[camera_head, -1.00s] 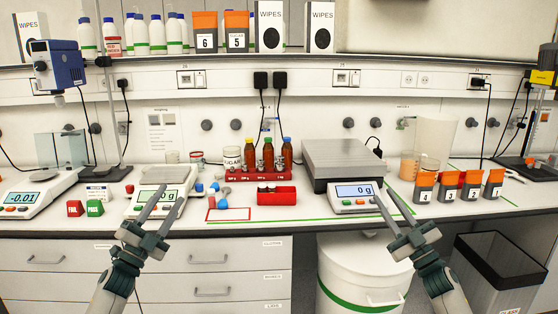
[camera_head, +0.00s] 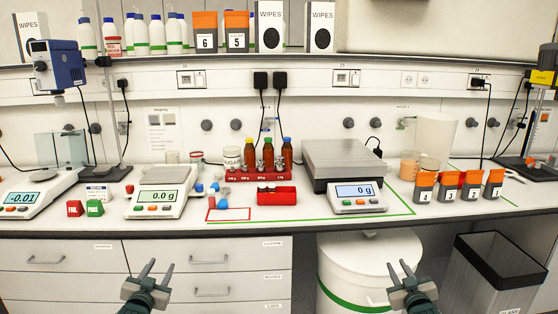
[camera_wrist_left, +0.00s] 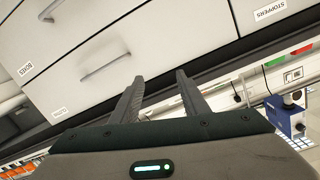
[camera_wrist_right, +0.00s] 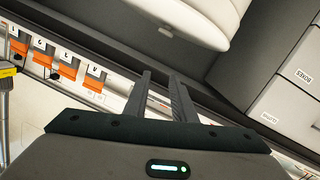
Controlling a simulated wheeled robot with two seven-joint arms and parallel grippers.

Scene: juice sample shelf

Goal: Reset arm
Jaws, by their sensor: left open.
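My left gripper (camera_head: 160,267) is low in front of the bench, before the drawers, with its fingers apart and nothing between them. The left wrist view shows its two dark fingers (camera_wrist_left: 154,85) spread with drawer fronts behind. My right gripper (camera_head: 398,266) is low in front of the white bin, its fingers apart and empty. In the right wrist view its fingers (camera_wrist_right: 161,82) show a narrower gap with nothing in it. Both grippers are below the bench top and touch nothing that I can see.
On the bench stand a balance (camera_head: 157,203), a larger scale (camera_head: 345,165), a red rack (camera_head: 260,172) of bottles and a red box (camera_head: 277,196). Orange-topped pouches (camera_head: 449,188) stand at right. Below are drawers (camera_head: 205,257), a white bin (camera_head: 365,262) and a black-rimmed bin (camera_head: 497,262).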

